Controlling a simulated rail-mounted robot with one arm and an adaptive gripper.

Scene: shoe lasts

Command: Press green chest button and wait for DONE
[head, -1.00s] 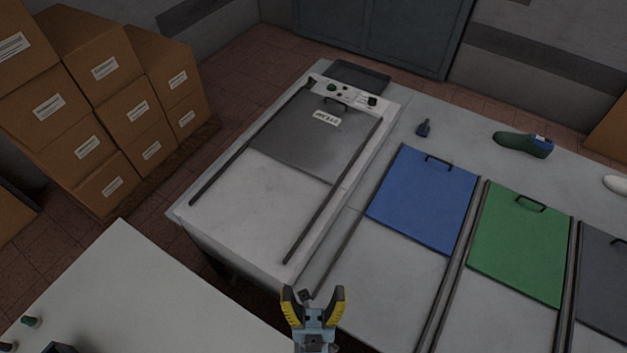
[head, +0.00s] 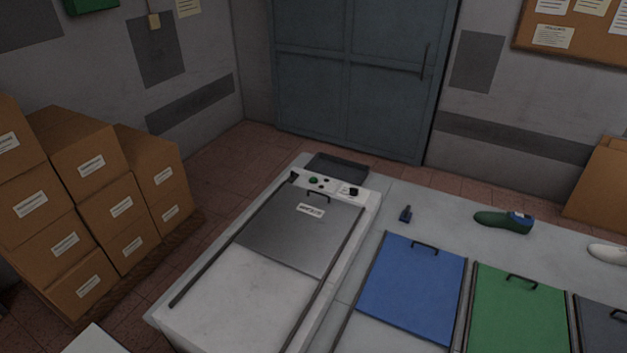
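The chest (head: 240,296) is a long pale unit with a grey sliding lid (head: 303,233) between dark rails. The lid covers the far part of its top and carries a dark handle and a white label too small to read. A green button (head: 313,180) sits on the white control panel (head: 330,186) at the chest's far end, beside small dark knobs and a dark block. I cannot read any DONE sign. My gripper is out of view.
A dark tray (head: 336,168) lies behind the panel. Blue (head: 413,275) and green (head: 519,310) lids, a small blue item (head: 405,214), a green shoe last (head: 503,221) and a white last (head: 607,253) are right. Stacked boxes (head: 95,205) stand left.

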